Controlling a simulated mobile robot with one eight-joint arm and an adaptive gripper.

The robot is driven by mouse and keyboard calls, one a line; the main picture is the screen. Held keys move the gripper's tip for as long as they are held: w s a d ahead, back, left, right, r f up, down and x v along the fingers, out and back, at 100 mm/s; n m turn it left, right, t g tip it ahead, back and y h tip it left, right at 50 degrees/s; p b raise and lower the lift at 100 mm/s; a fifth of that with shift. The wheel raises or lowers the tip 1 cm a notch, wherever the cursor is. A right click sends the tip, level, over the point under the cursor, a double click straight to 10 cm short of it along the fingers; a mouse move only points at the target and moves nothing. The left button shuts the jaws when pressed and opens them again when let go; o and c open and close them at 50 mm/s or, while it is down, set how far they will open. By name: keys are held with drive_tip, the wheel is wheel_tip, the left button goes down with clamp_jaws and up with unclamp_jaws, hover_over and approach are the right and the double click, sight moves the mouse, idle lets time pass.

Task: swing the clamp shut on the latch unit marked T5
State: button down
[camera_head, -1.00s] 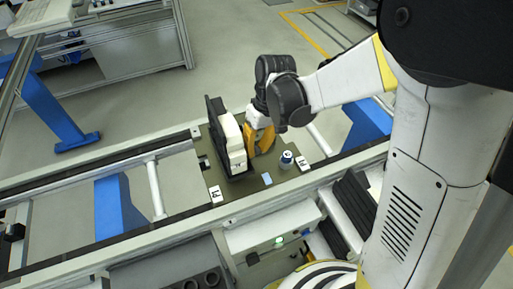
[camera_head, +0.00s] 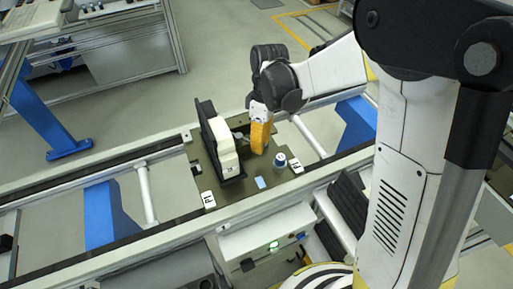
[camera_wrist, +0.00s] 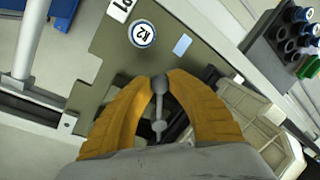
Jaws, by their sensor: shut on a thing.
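My gripper (camera_wrist: 158,82) shows its two yellow fingers in the wrist view, shut on a grey handle (camera_wrist: 159,126) with ball-shaped ends. In the head view my gripper (camera_head: 259,137) points down over the olive plate (camera_head: 222,191), between a white and black upright unit (camera_head: 226,150) and a round capped post (camera_head: 280,160). I cannot read a T5 mark in either view. The clamp's pivot and seat are hidden behind the fingers and wrist.
White tags (camera_head: 208,199) and a light blue patch (camera_head: 261,183) lie on the plate. The plate sits between the conveyor rails (camera_head: 150,222). In the wrist view a dark holder with blue cylinders (camera_wrist: 283,40) stands at the upper right.

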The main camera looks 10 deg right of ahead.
drive_tip(key=n, duration=0.1)
drive_tip(key=w+d+n, duration=0.1)
drive_tip(key=n, duration=0.1)
drive_tip(key=shift+w, duration=0.3)
drive_tip(key=w+n, duration=0.1)
drive_tip(key=n+h, duration=0.1)
drive_tip(key=shift+w+d+n+b, duration=0.25)
drive_tip(key=shift+w+n+b, duration=0.05)
drive_tip(key=shift+w, duration=0.05)
drive_tip(key=w+n, duration=0.1)
drive_tip(key=n, duration=0.1)
drive_tip(key=shift+w+d+n, duration=0.1)
drive_tip(key=shift+w+n, duration=0.2)
drive_tip(key=shift+w, duration=0.05)
drive_tip(key=shift+w+a+n+h, duration=0.1)
drive_tip(key=shift+w+n+h, duration=0.15)
drive_tip(key=shift+w+n, duration=0.45)
drive_tip(key=shift+w+a+n+h, duration=0.1)
drive_tip(key=shift+w+n+h, duration=0.2)
drive_tip(key=shift+n, duration=0.6)
drive_tip(key=c, duration=1.5)
unclamp_jaws()
